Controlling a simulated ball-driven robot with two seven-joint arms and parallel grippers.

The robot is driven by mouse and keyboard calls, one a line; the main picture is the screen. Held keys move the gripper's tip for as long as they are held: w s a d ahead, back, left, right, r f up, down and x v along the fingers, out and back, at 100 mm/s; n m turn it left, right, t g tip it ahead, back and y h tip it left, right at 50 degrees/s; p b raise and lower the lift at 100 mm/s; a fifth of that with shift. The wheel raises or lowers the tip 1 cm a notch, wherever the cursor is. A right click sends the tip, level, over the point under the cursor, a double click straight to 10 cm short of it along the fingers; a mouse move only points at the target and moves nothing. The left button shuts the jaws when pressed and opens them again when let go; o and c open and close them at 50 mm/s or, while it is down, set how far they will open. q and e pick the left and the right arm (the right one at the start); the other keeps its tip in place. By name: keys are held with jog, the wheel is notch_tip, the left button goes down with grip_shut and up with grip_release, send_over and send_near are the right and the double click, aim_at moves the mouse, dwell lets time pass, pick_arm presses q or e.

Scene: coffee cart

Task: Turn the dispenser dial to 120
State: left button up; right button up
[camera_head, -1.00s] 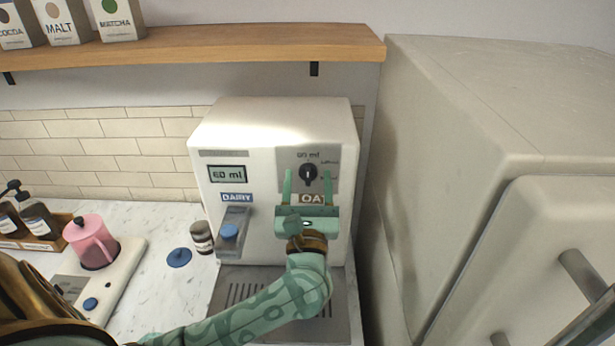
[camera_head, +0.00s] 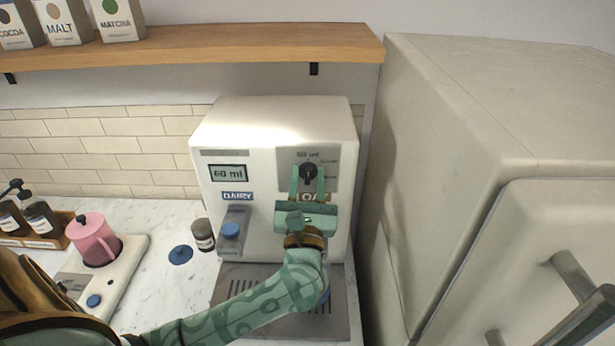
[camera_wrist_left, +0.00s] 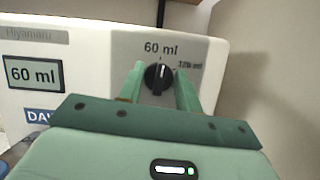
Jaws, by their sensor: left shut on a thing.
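The white dispenser (camera_head: 270,135) stands on the counter. Its display (camera_head: 229,173) reads 60 ml, also in the left wrist view (camera_wrist_left: 33,73). The black dial (camera_head: 308,172) sits on a grey panel at the upper right of its front. In the left wrist view the dial (camera_wrist_left: 158,79) has its white mark upright, toward the 60 ml label; a 120 ml label (camera_wrist_left: 190,66) is to its upper right. My left gripper (camera_head: 308,176) is shut on the dial, one green finger on each side. My right gripper is not in view.
A large cabinet with handles (camera_head: 490,150) closes off the right.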

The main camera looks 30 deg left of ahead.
pick_arm(q)
jog(key=m+h+p, duration=0.2)
jog(key=m+p, duration=0.2)
jog(key=m+h+p, duration=0.2)
jog(key=m+p, duration=0.2)
jog(key=m+h+p, duration=0.2)
jog(key=m+p, duration=0.2)
jog(key=m, duration=0.1)
jog(key=shift+r, duration=0.2)
jog(key=shift+s+f+m+h+p, duration=0.1)
jog(key=shift+f+m+h+p, duration=0.15)
jog(key=shift+m+p, duration=0.7)
jog(key=o, duration=1)
jog(key=b+v, duration=0.3)
jog(key=v, duration=1.3)
jog(key=shift+s+a+b, duration=0.1)
jog(key=shift+s+b, duration=0.05)
jog(key=shift+b, duration=0.25)
